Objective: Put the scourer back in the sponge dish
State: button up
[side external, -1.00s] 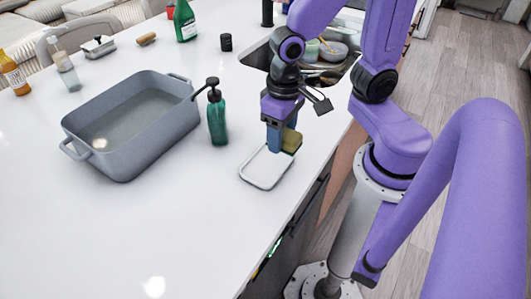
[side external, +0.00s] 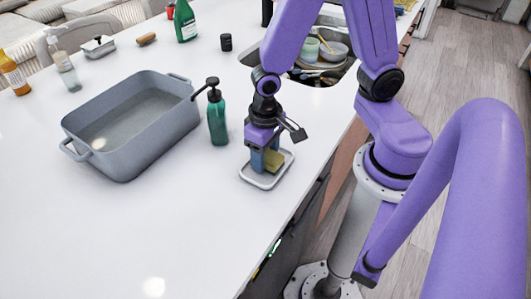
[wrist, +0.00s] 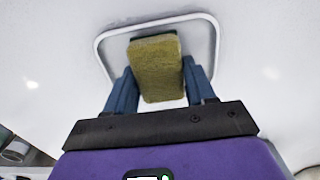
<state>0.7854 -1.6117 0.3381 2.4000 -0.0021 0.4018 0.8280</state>
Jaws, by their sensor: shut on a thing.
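The scourer (side external: 273,160) is a yellow sponge block with a dark green side. The sponge dish (side external: 262,184) is a shallow white tray with a grey rim on the counter. My gripper (side external: 265,162) is over the dish, its blue fingers on either side of the scourer and shut on it. In the wrist view the scourer (wrist: 157,68) sits between the fingers (wrist: 160,88), within the outline of the dish's rim (wrist: 150,24). Whether the scourer touches the dish floor I cannot tell.
A green pump bottle (side external: 217,115) stands just left of the dish, beside a grey basin (side external: 135,120) of water. The sink (side external: 325,60) with dishes lies behind my arm. The counter's front edge is close on the right. The counter at the lower left is clear.

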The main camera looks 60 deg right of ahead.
aim_at(269, 154)
jog(key=shift+f, duration=0.15)
jog(key=o, duration=1)
notch_tip(269, 154, up, 12)
jog(key=s+d+n, duration=0.1)
jog(key=s+n, duration=0.2)
jog(key=n, duration=0.1)
jog(key=s+d+n, duration=0.1)
jog(key=s+n, duration=0.3)
jog(key=s+d+n, duration=0.1)
jog(key=s+n, duration=0.2)
jog(key=n, duration=0.1)
jog(key=shift+s+d+r+n, duration=0.15)
jog(key=shift+d+r+n, duration=0.05)
jog(key=shift+d+n, duration=0.15)
